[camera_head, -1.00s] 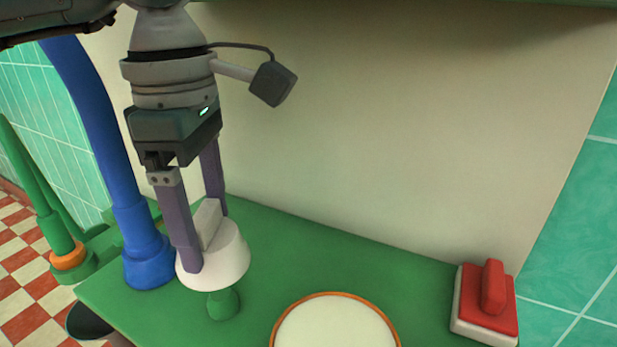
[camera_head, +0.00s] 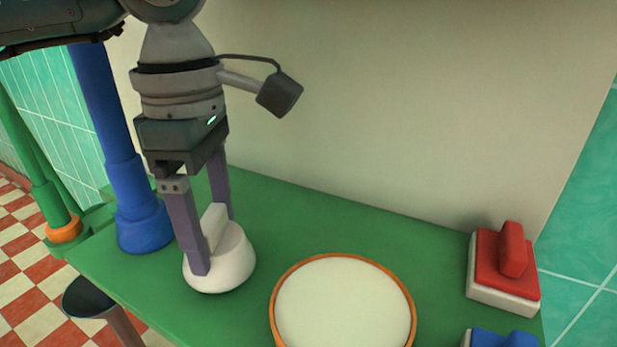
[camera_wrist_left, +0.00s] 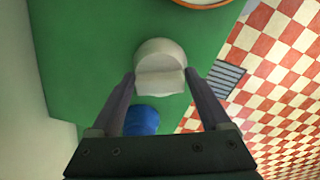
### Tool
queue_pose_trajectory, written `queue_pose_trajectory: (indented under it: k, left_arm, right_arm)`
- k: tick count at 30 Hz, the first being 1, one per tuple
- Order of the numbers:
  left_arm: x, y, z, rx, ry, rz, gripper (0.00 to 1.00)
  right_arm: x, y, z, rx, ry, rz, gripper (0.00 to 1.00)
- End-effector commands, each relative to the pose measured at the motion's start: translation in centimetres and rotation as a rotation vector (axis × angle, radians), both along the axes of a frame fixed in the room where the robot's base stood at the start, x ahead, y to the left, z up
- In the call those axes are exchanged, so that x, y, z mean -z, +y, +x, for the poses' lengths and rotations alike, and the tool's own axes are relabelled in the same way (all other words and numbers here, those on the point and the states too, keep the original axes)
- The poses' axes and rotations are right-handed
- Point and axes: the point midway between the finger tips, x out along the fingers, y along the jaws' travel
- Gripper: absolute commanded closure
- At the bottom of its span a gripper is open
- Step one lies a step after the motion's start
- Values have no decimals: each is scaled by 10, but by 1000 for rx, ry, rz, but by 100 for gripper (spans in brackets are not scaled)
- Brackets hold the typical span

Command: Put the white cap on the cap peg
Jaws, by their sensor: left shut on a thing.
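The white cap (camera_head: 232,268) is a squat round piece with a flat upright grip on top. My left gripper (camera_head: 213,242) is shut on this grip, one finger on each side, pointing down. In the left wrist view the cap (camera_wrist_left: 160,52) sits between my left fingers (camera_wrist_left: 160,84). The cap looks upright and low over the green counter (camera_head: 290,222). The green cap peg does not show now; the cap covers the place where it stood. Whether the cap rests on it I cannot tell. My right gripper is not in view.
A blue post (camera_head: 144,226) stands close left of the cap. A round white dish with an orange rim (camera_head: 340,257) lies to its right. A red-topped block (camera_head: 500,262) and a blue-topped block (camera_head: 500,339) are at the right. A dark stool (camera_head: 88,298) stands beyond the left edge.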

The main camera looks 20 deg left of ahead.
Motion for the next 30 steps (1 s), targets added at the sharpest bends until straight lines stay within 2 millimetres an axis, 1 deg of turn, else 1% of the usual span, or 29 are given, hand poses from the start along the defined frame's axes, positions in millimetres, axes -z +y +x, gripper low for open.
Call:
queue_pose_trajectory:
  k: [5, 16, 28, 29, 30]
  left_arm:
    - [4, 1, 0, 0, -1, 0, 68]
    - [4, 1, 0, 0, -1, -1, 68]
    - [12, 1, 0, 0, -1, -1, 69]
    - [12, 0, 0, 0, -1, -1, 17]
    - [11, 0, 0, 0, -1, -1, 13]
  right_arm:
    - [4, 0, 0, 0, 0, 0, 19]
    - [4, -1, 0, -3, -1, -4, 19]
    - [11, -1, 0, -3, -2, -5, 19]
    - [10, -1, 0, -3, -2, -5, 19]
    - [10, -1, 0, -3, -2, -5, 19]
